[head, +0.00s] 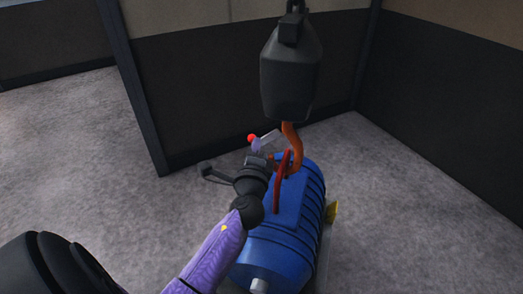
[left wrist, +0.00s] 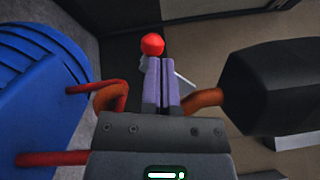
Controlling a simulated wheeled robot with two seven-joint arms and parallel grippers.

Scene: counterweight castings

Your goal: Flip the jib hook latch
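The orange jib hook (head: 292,140) hangs under a black hook block (head: 291,72). The hook also shows in the left wrist view (left wrist: 205,98). A red lifting loop (head: 282,178) on the blue ribbed casting (head: 290,215) meets the hook's lower part. A thin grey latch bar (head: 270,137) lies beside the hook, with a red ball (head: 252,138) near its left end. My left gripper (left wrist: 158,62) has its purple fingers almost together, right at the red ball. Whether the bar is pinched between them is hidden. My right gripper is not in view.
Dark panelled walls (head: 440,110) stand behind and to the right, with a corner post (head: 135,95) at left of centre. A small yellow part (head: 331,212) shows at the casting's right side. The grey floor (head: 70,150) is clear on the left.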

